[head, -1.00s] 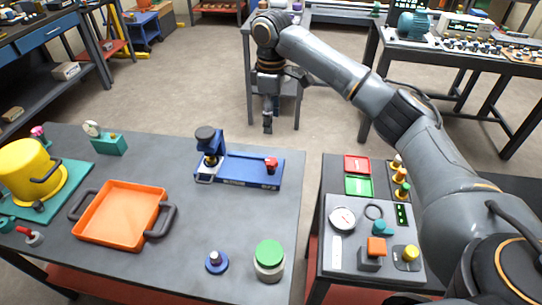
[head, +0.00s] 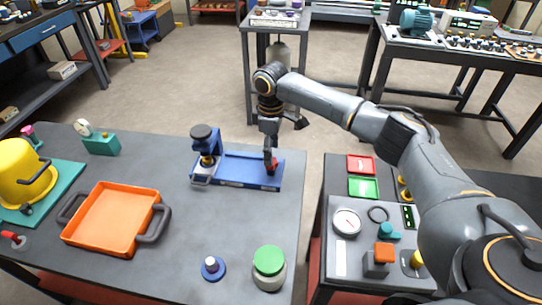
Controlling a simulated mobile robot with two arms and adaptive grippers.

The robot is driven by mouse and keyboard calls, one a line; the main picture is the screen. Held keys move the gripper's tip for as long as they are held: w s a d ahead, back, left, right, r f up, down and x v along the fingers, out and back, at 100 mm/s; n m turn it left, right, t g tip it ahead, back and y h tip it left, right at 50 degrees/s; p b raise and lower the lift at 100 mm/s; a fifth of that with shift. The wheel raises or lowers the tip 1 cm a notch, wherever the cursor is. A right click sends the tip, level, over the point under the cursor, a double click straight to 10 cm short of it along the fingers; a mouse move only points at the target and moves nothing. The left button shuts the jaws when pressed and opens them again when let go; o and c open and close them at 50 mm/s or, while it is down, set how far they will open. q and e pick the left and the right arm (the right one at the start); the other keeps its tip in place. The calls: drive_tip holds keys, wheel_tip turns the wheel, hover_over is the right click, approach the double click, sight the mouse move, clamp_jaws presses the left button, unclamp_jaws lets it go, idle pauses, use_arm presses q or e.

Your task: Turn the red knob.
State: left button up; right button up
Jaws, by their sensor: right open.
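The red knob (head: 273,168) is at the right end of a blue fixture (head: 237,170) on the grey workbench. My right gripper (head: 270,154) points down at the knob from above, with its fingertips at the knob's top and partly covering it. The gripper is open. I cannot tell whether the fingers touch the knob or straddle it. My left gripper is not in view.
A blue upright post (head: 205,147) stands at the fixture's left end. An orange tray (head: 110,247), a green-lidded jar (head: 269,262) and a blue-based peg (head: 212,267) are on the bench. A control panel (head: 341,258) stands to the right.

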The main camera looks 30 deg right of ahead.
drive_tip(key=shift+f, duration=1.75)
drive_tip(key=c, duration=1.2)
drive_tip(key=shift+o, duration=0.2)
drive_tip(key=shift+a+r+p, duration=0.1)
drive_tip(key=shift+r+p, duration=0.15)
drive_tip(key=shift+p, duration=0.65)
drive_tip(key=shift+n, duration=0.4)
drive_tip(key=shift+f, duration=0.2)
